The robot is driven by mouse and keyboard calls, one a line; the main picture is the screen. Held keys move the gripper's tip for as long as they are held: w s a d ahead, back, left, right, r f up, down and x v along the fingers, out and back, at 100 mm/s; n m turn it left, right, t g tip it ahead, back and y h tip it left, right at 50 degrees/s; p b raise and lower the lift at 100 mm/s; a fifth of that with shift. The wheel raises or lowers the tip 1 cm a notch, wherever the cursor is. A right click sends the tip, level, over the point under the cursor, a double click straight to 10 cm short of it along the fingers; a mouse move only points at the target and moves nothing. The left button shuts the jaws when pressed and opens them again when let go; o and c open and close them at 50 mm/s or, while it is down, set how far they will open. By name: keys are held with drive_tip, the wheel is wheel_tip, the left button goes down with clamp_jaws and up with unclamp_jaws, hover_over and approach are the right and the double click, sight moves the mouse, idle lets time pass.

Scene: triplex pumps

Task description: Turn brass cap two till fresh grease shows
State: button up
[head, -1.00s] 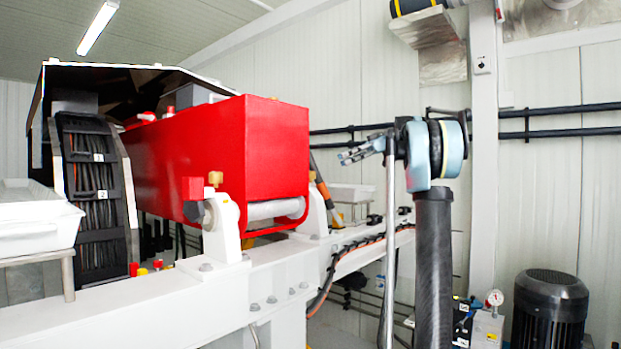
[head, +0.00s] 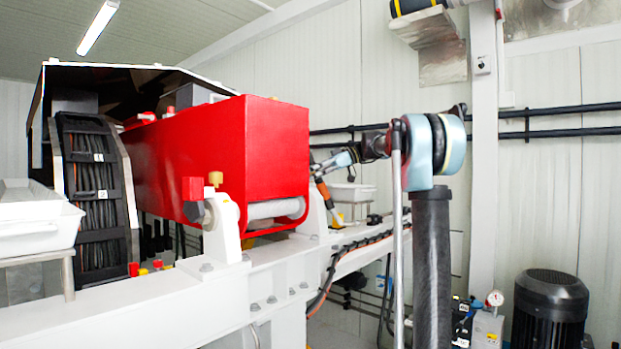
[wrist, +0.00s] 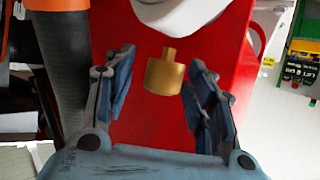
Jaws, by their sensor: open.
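A brass cap (wrist: 164,76) with a narrow stem shows in the wrist view, in front of a red surface. My gripper (wrist: 161,64) is open, with one finger on each side of the cap. The fingers look clear of it, but I cannot tell how deep the cap sits between them. In the head view my gripper (head: 322,167) is small, at the right edge of the red box. Another brass cap (head: 215,179) stands on the near mount by the box. No number shows on either cap, and I see no grease.
The red box (head: 220,150) and the white frame (head: 170,315) stand close to my gripper. A white bracket shows above the cap in the wrist view (wrist: 180,12). A hose with orange bands (head: 328,195) is right of the box. A dark motor (head: 550,310) stands at right.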

drive_tip(key=shift+a, duration=0.1)
drive_tip(key=shift+c, duration=0.6)
drive_tip(key=c, duration=1)
drive_tip(key=shift+o, duration=0.2)
drive_tip(key=shift+m+t, duration=0.3)
drive_tip(key=m+t+h, duration=0.1)
drive_tip(key=m+t, duration=0.5)
drive_tip(key=t, duration=0.1)
drive_tip(key=shift+s, duration=0.15)
drive_tip(key=m+t+h, duration=0.2)
drive_tip(key=m+t, duration=0.1)
drive_tip(key=shift+a, duration=0.1)
drive_tip(key=shift+m+t+h, duration=1)
drive_tip(key=shift+m+h, duration=0.2)
drive_tip(key=shift+m, duration=0.1)
drive_tip(key=shift+w+m+h, duration=0.2)
drive_tip(key=shift+m+h, duration=0.1)
